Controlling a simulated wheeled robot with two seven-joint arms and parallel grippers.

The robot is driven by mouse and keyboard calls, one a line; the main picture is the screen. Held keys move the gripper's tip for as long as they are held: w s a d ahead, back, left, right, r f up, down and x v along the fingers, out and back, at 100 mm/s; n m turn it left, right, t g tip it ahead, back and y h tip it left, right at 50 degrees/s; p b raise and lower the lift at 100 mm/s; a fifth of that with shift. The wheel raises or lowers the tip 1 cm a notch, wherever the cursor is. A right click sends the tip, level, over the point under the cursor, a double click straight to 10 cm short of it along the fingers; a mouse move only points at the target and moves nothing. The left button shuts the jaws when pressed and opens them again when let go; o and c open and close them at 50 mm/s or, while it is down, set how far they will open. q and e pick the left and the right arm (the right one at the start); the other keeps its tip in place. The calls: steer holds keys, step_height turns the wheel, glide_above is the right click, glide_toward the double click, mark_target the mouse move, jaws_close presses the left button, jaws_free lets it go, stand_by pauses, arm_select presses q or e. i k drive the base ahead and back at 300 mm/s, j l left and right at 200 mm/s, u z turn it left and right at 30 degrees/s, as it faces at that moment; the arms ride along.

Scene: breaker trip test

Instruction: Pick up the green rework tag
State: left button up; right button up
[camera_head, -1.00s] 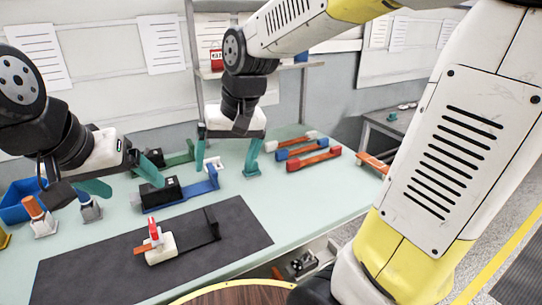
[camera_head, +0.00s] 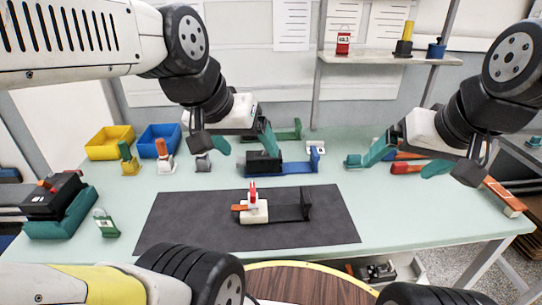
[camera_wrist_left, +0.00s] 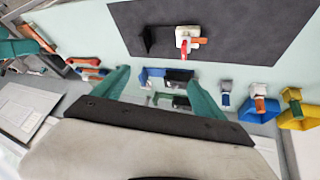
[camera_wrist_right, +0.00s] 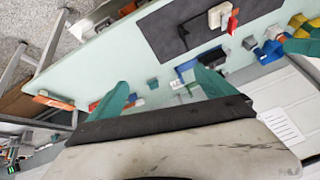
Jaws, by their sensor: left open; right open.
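The green tag (camera_head: 106,223) with a white label stands on the left part of the table, in front of the dark green holder. I do not make it out in either wrist view. My left gripper (camera_head: 244,143) is open and empty above the back middle of the table, well to the right of the tag. Its spread green fingers also show in the left wrist view (camera_wrist_left: 160,90). My right gripper (camera_head: 397,163) is open and empty above the right part of the table, far from the tag. Its fingers show in the right wrist view (camera_wrist_right: 160,92).
Yellow (camera_head: 110,146) and blue (camera_head: 160,140) bins and several small handled items stand at the back left. A dark mat (camera_head: 180,222) holds a white-and-red breaker (camera_head: 254,210). A red tag (camera_head: 343,43) is on the shelf.

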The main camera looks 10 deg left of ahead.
mark_target(106, 224)
steer(key=u, duration=2.05)
steer(key=j, duration=0.1)
